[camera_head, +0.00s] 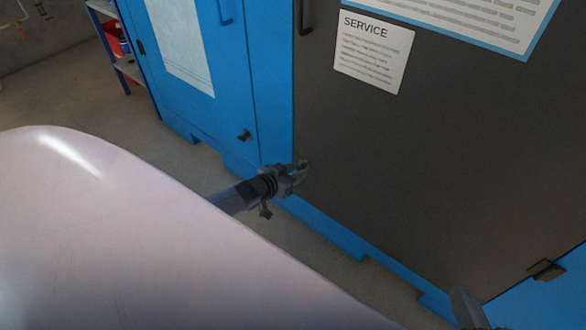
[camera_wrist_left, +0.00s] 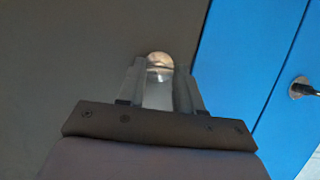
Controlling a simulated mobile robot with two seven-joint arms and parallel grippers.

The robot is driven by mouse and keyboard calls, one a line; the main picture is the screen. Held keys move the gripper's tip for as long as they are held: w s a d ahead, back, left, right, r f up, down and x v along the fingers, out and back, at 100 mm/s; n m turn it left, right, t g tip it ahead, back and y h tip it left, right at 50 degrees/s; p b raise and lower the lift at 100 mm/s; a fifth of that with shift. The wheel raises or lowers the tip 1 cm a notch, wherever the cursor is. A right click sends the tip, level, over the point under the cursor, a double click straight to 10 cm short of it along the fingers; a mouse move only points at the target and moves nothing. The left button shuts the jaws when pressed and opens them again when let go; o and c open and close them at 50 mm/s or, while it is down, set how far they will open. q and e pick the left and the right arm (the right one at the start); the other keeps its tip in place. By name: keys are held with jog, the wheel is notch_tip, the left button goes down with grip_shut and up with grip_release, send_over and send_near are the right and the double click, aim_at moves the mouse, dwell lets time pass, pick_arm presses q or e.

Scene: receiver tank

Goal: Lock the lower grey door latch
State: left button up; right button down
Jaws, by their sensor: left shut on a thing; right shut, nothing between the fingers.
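The grey door (camera_head: 430,150) stands closed in the blue cabinet frame. My left gripper (camera_head: 302,167) is at its lower left edge. In the left wrist view my left gripper (camera_wrist_left: 160,84) is shut on the lower grey door latch (camera_wrist_left: 159,61). The latch's rounded, shiny metal end shows between the fingertips; the rest of it is hidden by the fingers. In the head view the gripper hides most of the latch. My right gripper (camera_head: 470,312) shows only partly at the bottom edge, low in front of the grey door, apart from the latch.
A blue door (camera_head: 200,100) with its own small dark latch (camera_head: 245,135) is left of the grey door. A dark handle (camera_head: 305,17) is higher on the grey door, and a hinge (camera_head: 546,269) is at lower right. A shelf (camera_head: 118,50) stands far left. Bare floor lies below.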

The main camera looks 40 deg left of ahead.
aim_at(299, 169)
pick_arm(q)
jog(key=shift+m, duration=0.3)
pick_arm(e)
jog(key=shift+a, duration=0.15)
pick_arm(q)
jog(key=o, duration=1)
jog(key=shift+o, duration=0.2)
jog(key=shift+s, duration=0.1)
jog(key=shift+s+r+p, duration=0.2)
jog(key=shift+s+p, duration=0.05)
jog(key=shift+p, duration=0.2)
jog(key=shift+p+v, duration=0.85)
jog(key=shift+v, duration=0.3)
jog(key=p+v, duration=0.2)
jog(key=v, duration=0.2)
jog(key=shift+d, duration=0.1)
pick_arm(e)
jog(key=shift+s+d+r+g+h, duration=0.15)
jog(key=shift+d+r+h, duration=0.05)
jog(key=shift+d+h, duration=0.3)
jog(key=shift+s+d+r+g+h, duration=0.1)
jog(key=shift+d+r+g+h, duration=0.1)
jog(key=shift+d+h, duration=0.3)
